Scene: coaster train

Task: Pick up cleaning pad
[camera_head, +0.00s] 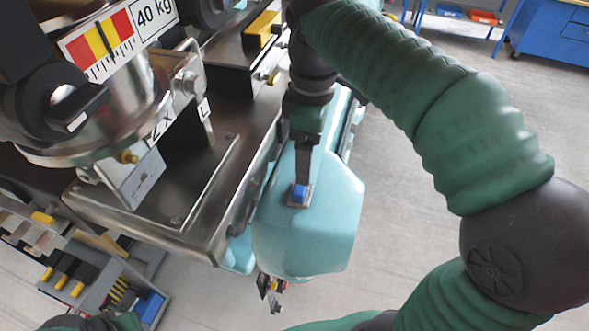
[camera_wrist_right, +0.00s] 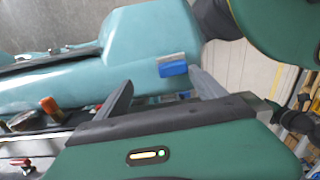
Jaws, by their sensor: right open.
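The cleaning pad appears to be a small blue block with a grey part. It sits on the teal machine cover (camera_head: 330,215) in the head view (camera_head: 300,193) and also shows in the right wrist view (camera_wrist_right: 173,69). My right gripper (camera_head: 303,178) reaches down to it from above in the head view. In the right wrist view its two grey fingers (camera_wrist_right: 160,83) are spread apart, with the pad showing beyond and between their tips, nearer the right finger. I cannot tell whether a finger touches the pad.
A steel bench with a scale marked 40 kg (camera_head: 120,30) stands left of the teal cover. A grey tool tray with a blue bin (camera_head: 150,304) is lower left. A blue cabinet (camera_head: 560,35) stands far right. Grey floor right of the cover is clear.

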